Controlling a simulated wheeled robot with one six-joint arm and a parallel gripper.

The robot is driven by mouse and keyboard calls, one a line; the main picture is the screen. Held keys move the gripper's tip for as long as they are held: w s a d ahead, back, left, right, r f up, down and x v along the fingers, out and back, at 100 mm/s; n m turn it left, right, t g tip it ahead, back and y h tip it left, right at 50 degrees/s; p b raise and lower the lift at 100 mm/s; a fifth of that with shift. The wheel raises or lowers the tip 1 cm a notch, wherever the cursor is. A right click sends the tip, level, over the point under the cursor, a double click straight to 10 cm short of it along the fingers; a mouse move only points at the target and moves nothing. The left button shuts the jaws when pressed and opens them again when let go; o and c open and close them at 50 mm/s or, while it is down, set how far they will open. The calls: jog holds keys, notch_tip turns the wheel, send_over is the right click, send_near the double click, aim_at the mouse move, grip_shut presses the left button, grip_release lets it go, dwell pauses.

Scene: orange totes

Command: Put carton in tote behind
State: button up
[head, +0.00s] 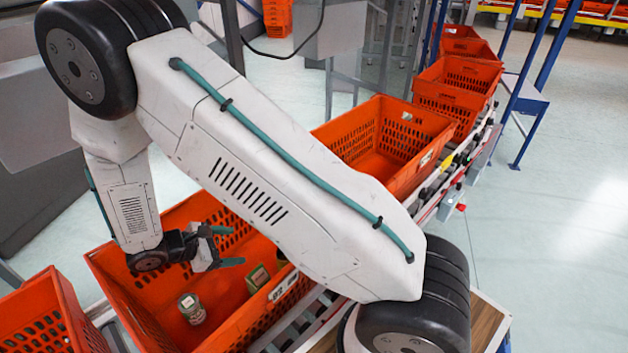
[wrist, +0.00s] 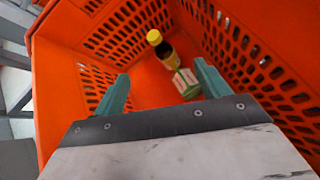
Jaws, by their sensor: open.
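A small green and cream carton (head: 258,278) stands in the near orange tote (head: 262,314), by its right wall. My gripper (head: 228,246) is open and empty above the tote's inside, up and left of the carton in the head view. In the wrist view the carton (wrist: 186,84) shows beyond my gripper (wrist: 163,88), nearer the right finger, apart from both fingers. Another orange tote (head: 400,135) stands farther along the conveyor; my arm hides part of it. Its visible inside looks empty.
A jar (head: 192,308) stands in the near tote, left of the carton. A dark bottle with a yellow cap (wrist: 157,40) is beside the carton in the wrist view. Another tote (head: 45,320) is at the lower left. More totes (head: 458,80) line the conveyor farther back.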

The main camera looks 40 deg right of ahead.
jog(key=s+d+r+m+g+y, duration=0.1)
jog(key=s+d+r+m+y, duration=0.25)
jog(key=r, duration=0.85)
jog(key=s+d+r+m+y, duration=0.25)
jog(key=s+r+m, duration=0.25)
jog(key=r, duration=0.6)
jog(key=s+r+m+t+y, duration=0.1)
jog(key=s+r+m+y, duration=0.1)
jog(key=s+r, duration=0.3)
jog(key=s+d+r+m+t+y, duration=0.1)
jog(key=s+r, duration=0.4)
jog(key=s, duration=0.6)
jog(key=m+t+y, duration=0.1)
jog(key=m, duration=0.1)
jog(key=shift+s+m+y, duration=0.25)
jog(key=shift+m+y, duration=0.1)
jog(key=shift+y, duration=0.05)
jog(key=shift+r, duration=0.1)
